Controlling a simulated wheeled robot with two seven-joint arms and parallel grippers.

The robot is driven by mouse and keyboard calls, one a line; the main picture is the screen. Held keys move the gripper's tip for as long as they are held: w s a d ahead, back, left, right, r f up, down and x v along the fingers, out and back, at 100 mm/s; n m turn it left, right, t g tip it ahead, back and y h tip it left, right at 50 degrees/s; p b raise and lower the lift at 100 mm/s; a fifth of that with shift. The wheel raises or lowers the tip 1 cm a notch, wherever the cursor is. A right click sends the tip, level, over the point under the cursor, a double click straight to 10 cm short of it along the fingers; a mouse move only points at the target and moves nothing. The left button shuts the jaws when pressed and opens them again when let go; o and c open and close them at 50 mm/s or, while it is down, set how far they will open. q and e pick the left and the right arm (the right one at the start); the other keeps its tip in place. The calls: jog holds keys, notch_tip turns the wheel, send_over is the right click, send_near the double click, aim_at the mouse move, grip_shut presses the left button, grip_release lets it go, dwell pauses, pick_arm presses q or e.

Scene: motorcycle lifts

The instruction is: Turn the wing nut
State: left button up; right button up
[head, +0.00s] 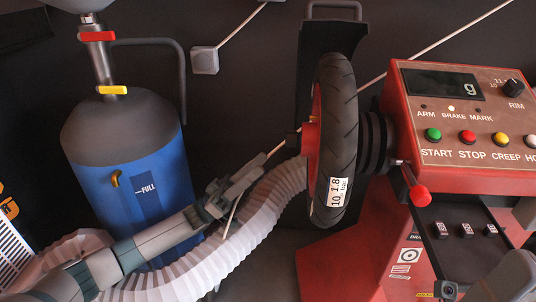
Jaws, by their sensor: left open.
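A wheel with a black tyre (341,130) and red rim (311,135) is mounted upright on the left side of the red balancing machine. A small dark part (293,141) sticks out to the left from the wheel's hub. It looks like the wing nut on the shaft, but its wings are too small to make out. My left gripper (262,163) reaches up from the lower left and is open, a little left of and below this part. I cannot tell whether its fingertips touch it. A grey part of my right arm (512,280) shows at the bottom right; its gripper is out of view.
The red machine's console (463,120) stands right of the wheel, with a red-knobbed lever (420,195) and a black tray (466,245) below. A blue tank (125,190) stands at the left. A white ribbed hose (265,215) runs beneath my left arm.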

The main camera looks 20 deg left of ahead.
pick_arm(q)
jog(key=shift+v, duration=1.2)
